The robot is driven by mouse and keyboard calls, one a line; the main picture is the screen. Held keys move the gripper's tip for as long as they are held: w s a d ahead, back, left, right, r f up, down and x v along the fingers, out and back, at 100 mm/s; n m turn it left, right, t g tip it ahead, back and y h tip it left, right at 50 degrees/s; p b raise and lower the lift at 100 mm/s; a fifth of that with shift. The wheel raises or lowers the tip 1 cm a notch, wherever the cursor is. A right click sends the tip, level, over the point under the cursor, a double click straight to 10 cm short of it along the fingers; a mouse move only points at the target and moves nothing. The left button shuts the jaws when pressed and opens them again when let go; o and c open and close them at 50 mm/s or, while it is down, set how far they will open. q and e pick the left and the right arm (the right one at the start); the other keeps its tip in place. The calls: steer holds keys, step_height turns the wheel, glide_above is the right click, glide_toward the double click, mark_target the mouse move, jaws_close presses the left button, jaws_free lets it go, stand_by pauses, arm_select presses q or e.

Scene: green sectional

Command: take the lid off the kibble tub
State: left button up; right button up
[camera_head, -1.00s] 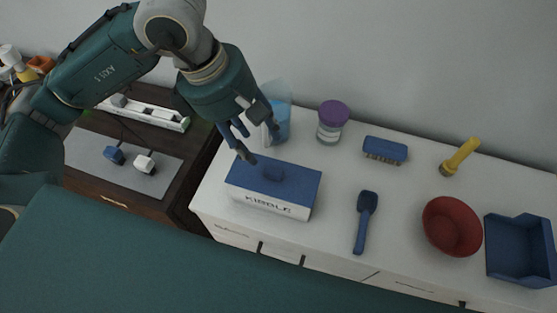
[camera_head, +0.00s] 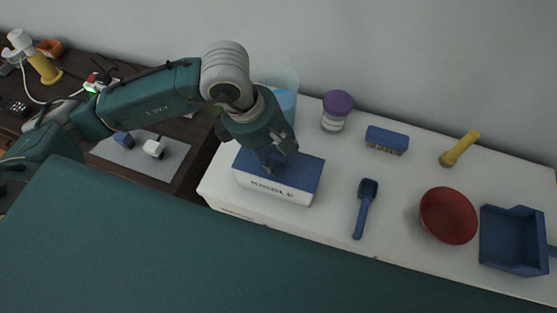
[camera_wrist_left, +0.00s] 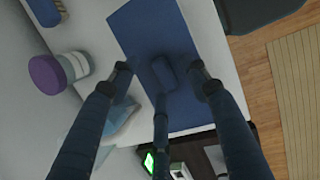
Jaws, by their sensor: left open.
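The kibble tub (camera_head: 275,188) is a white box lettered KIBBLE on the white cabinet top. Its flat blue lid (camera_head: 306,172) is on it. In the left wrist view the lid (camera_wrist_left: 140,32) shows a raised blue knob (camera_wrist_left: 165,74) in its middle. My left gripper (camera_head: 274,166) is directly over the lid, pointing down. In the left wrist view its fingers (camera_wrist_left: 163,88) are spread around the knob, open, with nothing held. Whether they touch the lid I cannot tell. My right gripper is not in view.
Behind the tub stand a clear container with blue contents (camera_head: 284,100) and a purple-lidded jar (camera_head: 336,112). To the right are a brush (camera_head: 387,139), blue scoop (camera_head: 365,208), yellow flashlight (camera_head: 459,149), red bowl (camera_head: 448,215) and blue dustpan (camera_head: 513,240). A green sofa (camera_head: 200,255) fills the front.

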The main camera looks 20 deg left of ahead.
mark_target(277, 157)
arm_select(q)
jaws_close()
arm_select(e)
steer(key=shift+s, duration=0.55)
arm_select(q)
steer(key=shift+r, duration=0.15)
steer(key=shift+r, duration=0.6)
step_height(277, 157, up, 19)
steer(key=b, duration=0.2)
steer(key=shift+f, duration=0.2)
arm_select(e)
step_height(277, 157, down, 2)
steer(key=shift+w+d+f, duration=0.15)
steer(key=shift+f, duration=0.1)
